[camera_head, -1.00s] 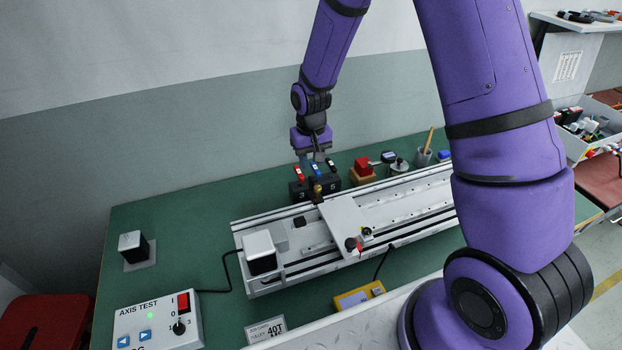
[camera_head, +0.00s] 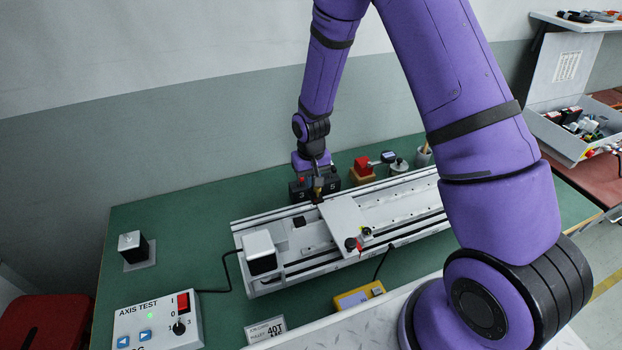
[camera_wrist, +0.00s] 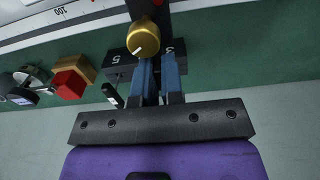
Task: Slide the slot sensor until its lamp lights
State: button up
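A small black block with a gold knob, seemingly the slot sensor (camera_head: 318,197), sits at the rear edge of the grey linear axis. In the wrist view the gold knob (camera_wrist: 143,38) is right at my fingertips, with the black body (camera_wrist: 150,12) beyond it and a bit of red at the top edge. I cannot tell whether a lamp on it is lit. My gripper (camera_head: 318,181) points down at the knob from behind. Its two blue fingers (camera_wrist: 158,66) have a narrow gap with nothing visibly clamped; the knob partly hides the left tip.
The axis carries a pale carriage plate (camera_head: 344,217) right of the sensor. Black blocks marked 3 and 5 (camera_wrist: 120,58) stand close behind my fingers. A red block on a wooden base (camera_head: 362,168) is to the right. The control box (camera_head: 157,322) has a lit green light.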

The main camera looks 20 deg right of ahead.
grip_shut()
jog(key=d, duration=0.3)
jog(key=shift+d, duration=0.4)
jog(key=o, duration=0.6)
grip_release()
notch_tip(320, 180, up, 11)
